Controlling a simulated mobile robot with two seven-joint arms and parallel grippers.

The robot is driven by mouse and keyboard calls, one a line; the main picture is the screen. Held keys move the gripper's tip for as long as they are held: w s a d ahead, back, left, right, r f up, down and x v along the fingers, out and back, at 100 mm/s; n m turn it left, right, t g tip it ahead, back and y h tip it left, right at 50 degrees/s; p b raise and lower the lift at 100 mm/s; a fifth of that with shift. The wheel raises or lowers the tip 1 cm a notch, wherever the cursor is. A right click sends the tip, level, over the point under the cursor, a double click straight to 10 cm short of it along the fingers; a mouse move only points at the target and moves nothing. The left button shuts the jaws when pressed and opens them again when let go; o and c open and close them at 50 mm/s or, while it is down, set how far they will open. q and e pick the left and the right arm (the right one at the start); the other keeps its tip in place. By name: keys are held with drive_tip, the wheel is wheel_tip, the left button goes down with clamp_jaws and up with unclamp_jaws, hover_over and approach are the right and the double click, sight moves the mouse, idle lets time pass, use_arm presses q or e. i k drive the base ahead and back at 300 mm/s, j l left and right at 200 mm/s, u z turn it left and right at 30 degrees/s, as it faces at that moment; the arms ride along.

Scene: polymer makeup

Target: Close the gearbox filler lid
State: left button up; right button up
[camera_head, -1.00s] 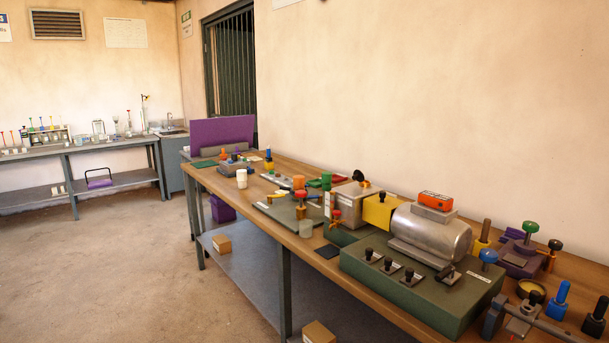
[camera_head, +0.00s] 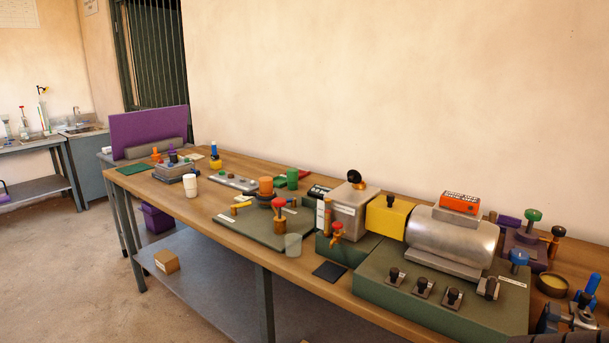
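The likely gearbox is a grey box (camera_head: 347,212) with a pale label, on a green base near the middle of the bench. A black knob (camera_head: 354,177) with a brass-coloured part beside it stands on its top. I cannot tell whether this is the filler lid or whether a lid is open. A yellow block (camera_head: 387,217) joins the box to a silver cylinder (camera_head: 453,239) on its right. A red-handled brass tap (camera_head: 337,234) is at its front left.
The wooden bench (camera_head: 323,296) runs from back left to front right, along the wall. An orange box (camera_head: 460,202) sits on the cylinder. A clear cup (camera_head: 293,245) and a dark pad (camera_head: 329,271) lie in front. The floor (camera_head: 75,270) at left is clear.

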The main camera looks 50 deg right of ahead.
sight(354, 176)
drive_tip(key=i+j+z, duration=0.1)
drive_tip(key=i+z, duration=0.15)
drive_tip(key=i, duration=0.25)
drive_tip(key=i+j+z, duration=0.2)
drive_tip(key=i, duration=0.3)
drive_tip(key=i+j+z, duration=0.1)
drive_tip(key=i+z, duration=0.15)
drive_tip(key=z, duration=0.15)
drive_tip(key=i+j+z, duration=0.2)
drive_tip(key=z, duration=0.25)
drive_tip(key=i+j+z, duration=0.25)
drive_tip(key=z, duration=0.15)
drive_tip(key=i+j+z, duration=0.15)
drive_tip(key=j+z, duration=0.25)
drive_tip(key=i+j+z, duration=0.1)
drive_tip(key=j+z, duration=0.4)
drive_tip(key=j, duration=0.2)
drive_tip(key=i, duration=0.05)
